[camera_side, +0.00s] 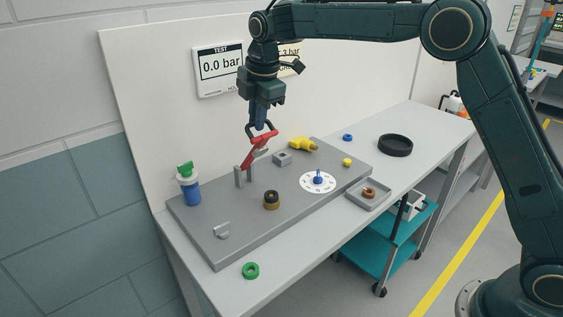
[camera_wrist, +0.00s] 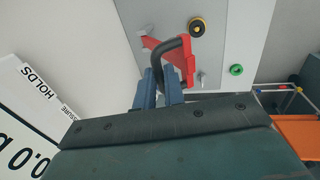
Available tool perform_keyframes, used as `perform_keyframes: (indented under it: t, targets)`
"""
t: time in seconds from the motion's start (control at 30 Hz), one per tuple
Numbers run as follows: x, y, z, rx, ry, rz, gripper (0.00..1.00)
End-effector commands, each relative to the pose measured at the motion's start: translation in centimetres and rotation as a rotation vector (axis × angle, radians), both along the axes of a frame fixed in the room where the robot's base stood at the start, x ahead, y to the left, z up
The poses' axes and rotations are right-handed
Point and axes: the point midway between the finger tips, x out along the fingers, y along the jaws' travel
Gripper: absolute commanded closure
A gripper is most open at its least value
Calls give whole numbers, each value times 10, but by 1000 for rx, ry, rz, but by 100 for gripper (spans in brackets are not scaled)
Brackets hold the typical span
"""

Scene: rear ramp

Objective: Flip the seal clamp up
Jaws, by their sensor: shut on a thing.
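The seal clamp is a red lever (camera_side: 255,148) on a grey upright bracket (camera_side: 240,177) on the grey work plate. The lever is raised at a slant, its upper end up and to the right of the bracket. My gripper (camera_side: 258,126) points down at that upper end and is shut on the clamp's handle. In the wrist view, the blue fingers of my gripper (camera_wrist: 160,86) are at the dark curved handle bar (camera_wrist: 170,44), beside the red lever (camera_wrist: 189,62). The exact contact between fingers and bar is partly hidden.
The grey plate (camera_side: 228,252) carries a blue bottle with a green cap (camera_side: 189,190), a black-and-brass fitting (camera_side: 271,200), a white dial (camera_side: 306,183) and a yellow part (camera_side: 302,144). A green ring (camera_side: 251,270) lies on the bench. A backboard stands close behind.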

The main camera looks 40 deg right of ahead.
Motion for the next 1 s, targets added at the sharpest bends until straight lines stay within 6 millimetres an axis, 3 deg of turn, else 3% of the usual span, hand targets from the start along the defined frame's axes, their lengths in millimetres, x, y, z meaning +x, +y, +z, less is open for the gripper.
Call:
perform_keyframes:
  t: [0.03, 1.0]
  targets:
    - [5, -2, -7, -2, 12, -9, 100]
    - [57, -2, 7, -2, 7, -10, 100]
